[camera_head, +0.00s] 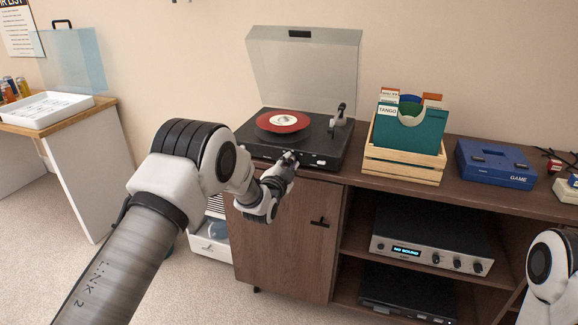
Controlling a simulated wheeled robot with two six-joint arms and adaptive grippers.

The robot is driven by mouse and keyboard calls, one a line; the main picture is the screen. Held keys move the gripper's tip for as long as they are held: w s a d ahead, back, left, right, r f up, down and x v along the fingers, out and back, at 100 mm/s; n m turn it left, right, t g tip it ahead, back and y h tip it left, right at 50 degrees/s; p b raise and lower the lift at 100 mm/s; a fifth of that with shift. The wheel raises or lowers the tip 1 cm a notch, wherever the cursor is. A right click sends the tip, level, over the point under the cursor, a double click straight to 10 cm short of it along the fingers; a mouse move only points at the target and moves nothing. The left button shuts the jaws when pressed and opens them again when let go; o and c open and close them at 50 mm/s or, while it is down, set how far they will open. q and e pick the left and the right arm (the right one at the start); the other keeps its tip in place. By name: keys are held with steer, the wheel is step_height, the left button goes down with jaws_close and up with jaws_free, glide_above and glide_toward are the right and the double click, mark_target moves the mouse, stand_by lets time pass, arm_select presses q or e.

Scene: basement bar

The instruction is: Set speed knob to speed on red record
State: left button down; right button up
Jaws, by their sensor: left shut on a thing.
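A black turntable (335,139) with its clear lid (305,65) raised stands on the wooden cabinet. A red record (270,123) with a pale label lies on its platter; the label's print is too small to read. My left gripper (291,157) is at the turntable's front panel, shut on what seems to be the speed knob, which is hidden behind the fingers. Small light controls (321,161) show on the panel just right of the gripper. The tonearm (340,114) sits at the right of the platter, off the record. My right gripper is out of view.
A wooden crate (402,170) of record sleeves stands right of the turntable, then a blue GAME case (495,165). An amplifier (430,240) reading "NO SOUND" sits on the shelf below. A white tray (45,109) is on the left table. My right arm shows at the lower right.

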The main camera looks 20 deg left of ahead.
arm_select(q)
steer(key=m+b, duration=0.1)
steer(key=m, duration=0.4)
steer(key=shift+f, duration=0.1)
steer(key=shift+m, duration=2.5)
steer(key=shift+b, duration=0.3)
steer(key=c, duration=1)
jaws_free()
steer(key=shift+o, duration=0.2)
steer(key=shift+s, duration=0.15)
steer(key=s, duration=1.1)
steer(key=shift+s+a, duration=0.2)
steer(key=shift+s, duration=0.15)
